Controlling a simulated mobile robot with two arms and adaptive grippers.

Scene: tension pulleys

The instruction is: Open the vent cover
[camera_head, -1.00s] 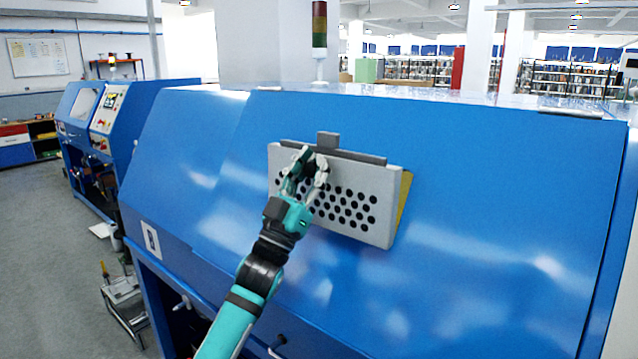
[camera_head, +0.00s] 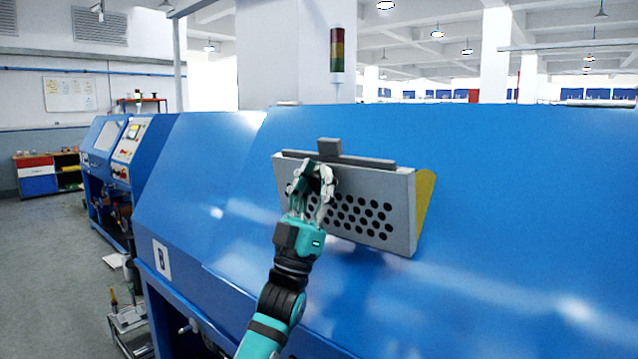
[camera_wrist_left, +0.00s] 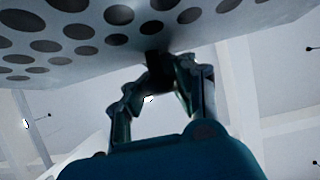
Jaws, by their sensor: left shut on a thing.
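The vent cover (camera_head: 362,219) is a grey plate with rows of round black holes on the sloped blue machine front. It stands tilted out from the machine, and a yellow surface (camera_head: 425,193) shows behind its right side. A dark grey bar with a small block (camera_head: 329,147) runs along its top edge. My left gripper (camera_head: 317,173) is at the upper left part of the cover, shut on a dark piece of it. In the left wrist view, the fingers (camera_wrist_left: 160,75) close on this dark piece below the perforated plate (camera_wrist_left: 100,35). My right gripper is not in view.
The large blue machine (camera_head: 500,200) fills the middle and right. A red, yellow and green signal light (camera_head: 337,55) stands behind it. A second blue machine (camera_head: 110,150) and open grey floor (camera_head: 60,260) are at the left.

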